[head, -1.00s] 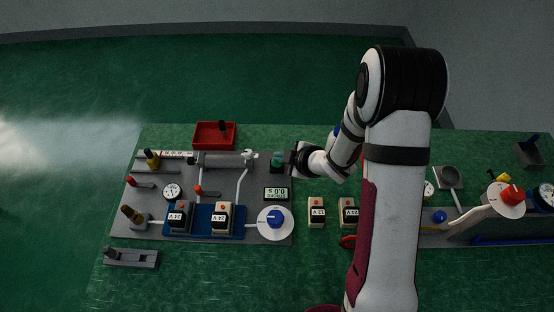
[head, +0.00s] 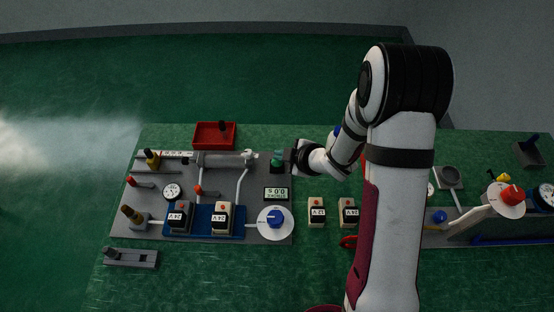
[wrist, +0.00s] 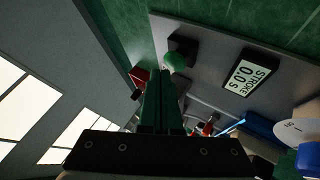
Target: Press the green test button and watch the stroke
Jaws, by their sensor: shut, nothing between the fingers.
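The green test button (head: 277,155) sits on a dark block at the back right of the grey panel. In the wrist view the green button (wrist: 176,61) is close beside the fingertips; I cannot tell whether they touch. My gripper (head: 290,156) is shut and empty, reaching in from the right at the button. The closed fingers also show in the wrist view (wrist: 164,76). The stroke display (head: 276,194) stands in front of the button and reads 0.0 s in the wrist view (wrist: 246,74).
A blue knob on a white dial (head: 275,219) and 24V blocks (head: 222,217) stand nearer the front. A red tray (head: 214,136) lies behind the panel. Two 12V blocks (head: 317,211) stand right of it. A second panel with a red knob (head: 511,195) is farther right.

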